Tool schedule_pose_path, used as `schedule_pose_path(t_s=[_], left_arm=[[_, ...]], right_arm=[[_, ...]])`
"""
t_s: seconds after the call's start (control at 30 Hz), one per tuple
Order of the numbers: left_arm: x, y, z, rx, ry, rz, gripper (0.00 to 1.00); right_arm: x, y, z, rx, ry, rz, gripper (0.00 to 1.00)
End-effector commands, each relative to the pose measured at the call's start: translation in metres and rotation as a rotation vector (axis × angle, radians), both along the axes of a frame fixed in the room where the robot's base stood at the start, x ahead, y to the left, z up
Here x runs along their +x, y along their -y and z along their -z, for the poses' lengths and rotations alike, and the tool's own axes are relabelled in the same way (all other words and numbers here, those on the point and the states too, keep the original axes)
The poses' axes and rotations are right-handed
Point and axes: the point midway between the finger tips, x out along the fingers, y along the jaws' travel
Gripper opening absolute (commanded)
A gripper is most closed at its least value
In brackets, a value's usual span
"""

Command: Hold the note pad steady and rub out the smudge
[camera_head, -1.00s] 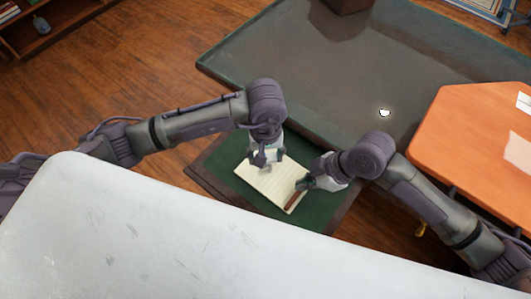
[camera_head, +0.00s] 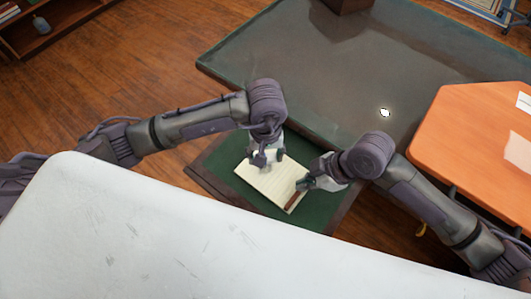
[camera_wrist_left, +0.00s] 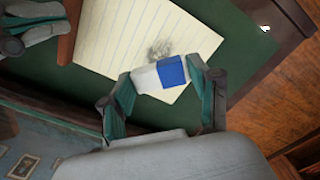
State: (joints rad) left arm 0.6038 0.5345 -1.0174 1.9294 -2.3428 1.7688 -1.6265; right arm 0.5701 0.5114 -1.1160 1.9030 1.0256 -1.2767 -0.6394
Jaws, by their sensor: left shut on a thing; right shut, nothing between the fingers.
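The note pad (camera_head: 280,190), cream with ruled lines and a brown strip at one end, lies on a green surface. It also shows in the left wrist view (camera_wrist_left: 105,35), with a dark grey smudge (camera_wrist_left: 160,47). My left gripper (camera_head: 265,160) is shut on a white eraser with a blue sleeve (camera_wrist_left: 172,71), low over the pad right beside the smudge; whether the eraser touches the paper I cannot tell. My right gripper (camera_head: 303,184) is shut and empty at the pad's brown-strip end. In the left wrist view it is partly cut off at the upper left.
The green surface (camera_head: 225,170) has a dark wooden edge and is bare around the pad. A large dark table (camera_head: 330,80) stands behind it. An orange table (camera_head: 470,135) with papers is at the right. A white surface (camera_head: 150,240) fills the front.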

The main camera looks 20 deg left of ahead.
Motion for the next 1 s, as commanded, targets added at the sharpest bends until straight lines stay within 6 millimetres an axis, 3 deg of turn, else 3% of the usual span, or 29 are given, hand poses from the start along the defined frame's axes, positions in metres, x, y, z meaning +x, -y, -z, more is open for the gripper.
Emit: schedule_pose_path(t_s=[0.3,1.0], left_arm=[[0.000,0.000,0.006,0.000,0.000,0.000,0.34],[0.000,0.000,0.001,0.000,0.000,0.000,0.34]], right_arm=[[0.000,0.000,0.011,-0.001,-0.001,0.000,0.00],[-0.001,0.000,0.015,-0.004,-0.003,-0.001,0.00]])
